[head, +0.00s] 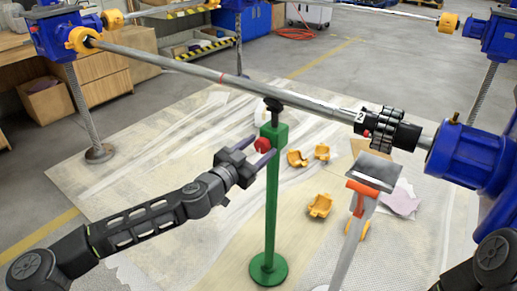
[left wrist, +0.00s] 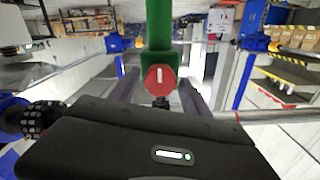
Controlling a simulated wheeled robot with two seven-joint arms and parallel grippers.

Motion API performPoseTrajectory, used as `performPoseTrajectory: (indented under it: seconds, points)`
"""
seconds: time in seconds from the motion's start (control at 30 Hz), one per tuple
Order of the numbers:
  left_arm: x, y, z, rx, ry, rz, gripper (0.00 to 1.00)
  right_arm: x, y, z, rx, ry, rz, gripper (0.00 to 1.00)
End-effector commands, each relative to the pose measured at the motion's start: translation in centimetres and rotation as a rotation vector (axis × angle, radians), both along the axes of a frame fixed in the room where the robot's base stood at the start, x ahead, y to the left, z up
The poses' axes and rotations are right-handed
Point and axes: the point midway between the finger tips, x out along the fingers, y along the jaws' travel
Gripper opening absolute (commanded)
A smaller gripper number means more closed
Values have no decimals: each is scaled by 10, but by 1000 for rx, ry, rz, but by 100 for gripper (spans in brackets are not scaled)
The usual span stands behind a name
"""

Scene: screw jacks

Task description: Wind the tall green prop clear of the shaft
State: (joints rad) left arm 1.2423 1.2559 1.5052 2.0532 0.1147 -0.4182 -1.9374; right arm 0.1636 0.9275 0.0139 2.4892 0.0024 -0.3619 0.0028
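The tall green prop (head: 271,195) stands upright on a round green foot on the floor sheet. Its black head (head: 273,104) is right under the long steel shaft (head: 220,78); I cannot tell whether they touch. A red knob (head: 262,144) is on the prop's upper part. My left gripper (head: 263,148) is open, its two fingers apart on either side of the red knob. In the left wrist view, which looks upside down, the red knob (left wrist: 160,78) shows between the spread fingers, with the green column (left wrist: 159,25) above it. My right gripper is out of view.
A shorter stand with an orange collar (head: 362,188) and grey top plate (head: 376,170) is to the right. A black coupling (head: 390,130) marked 2 sits on the shaft. Yellow pieces (head: 320,205) lie on the floor sheet. Blue housings (head: 468,155) hold the shaft ends.

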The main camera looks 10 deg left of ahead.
Motion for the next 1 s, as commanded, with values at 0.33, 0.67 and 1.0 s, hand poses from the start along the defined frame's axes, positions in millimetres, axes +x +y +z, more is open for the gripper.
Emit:
performPoseTrajectory:
  seconds: [0.33,0.67,1.0]
  points:
    - [0,0,0,1,0,0,26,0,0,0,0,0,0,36]
    - [0,0,0,1,0,0,1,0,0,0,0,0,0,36]
    - [0,0,0,-32,13,0,1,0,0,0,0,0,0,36]
